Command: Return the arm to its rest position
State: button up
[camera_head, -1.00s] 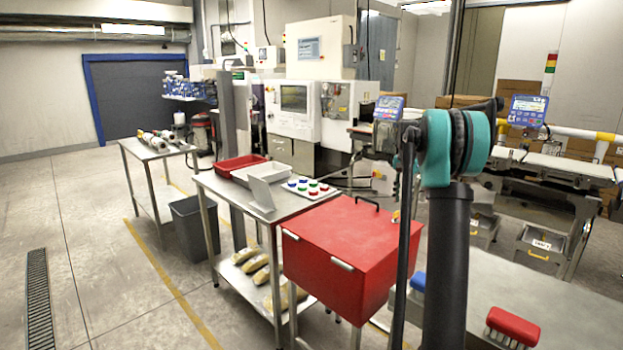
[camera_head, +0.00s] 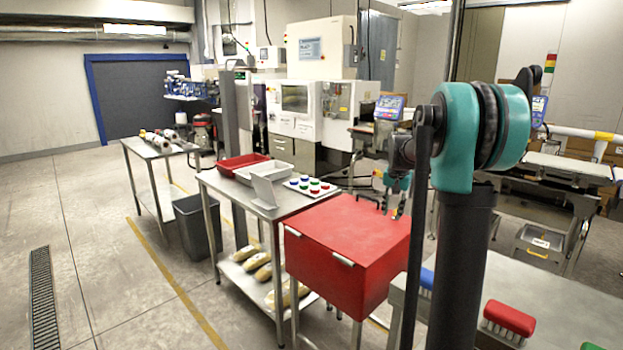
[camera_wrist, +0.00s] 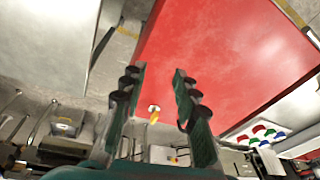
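My gripper (camera_wrist: 158,72) shows in the wrist view with its two dark teal fingers apart and nothing held between them. In the head view my gripper (camera_head: 393,208) is small and partly hidden by my arm. It appears over the far right part of the red box (camera_head: 335,240), fingers pointing down. I cannot tell the exact gap to the lid. My arm's teal joint stands at the right of the head view. The red box (camera_wrist: 225,50) also fills much of the upper wrist view.
Behind the box, a steel table (camera_head: 240,205) bears a red tray (camera_head: 238,162), a white tray (camera_head: 262,172) and a board of coloured discs (camera_head: 310,187). Brushes, one red (camera_head: 508,318), lie on the bench (camera_head: 570,305) at front right.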

jog(key=s+a+f+n, duration=0.2)
jog(key=s+f, duration=0.3)
jog(key=s, duration=0.6)
jog(key=s+a+f+n+t, duration=0.1)
jog(key=s+f, duration=0.4)
jog(key=s, duration=0.7)
jog(key=s+a+f+n+t, duration=0.1)
jog(key=s+a+f+n, duration=0.2)
jog(key=s, duration=0.9)
notch_tip(320, 180, down, 3)
jog(key=a, duration=0.2)
jog(key=shift+a, duration=0.3)
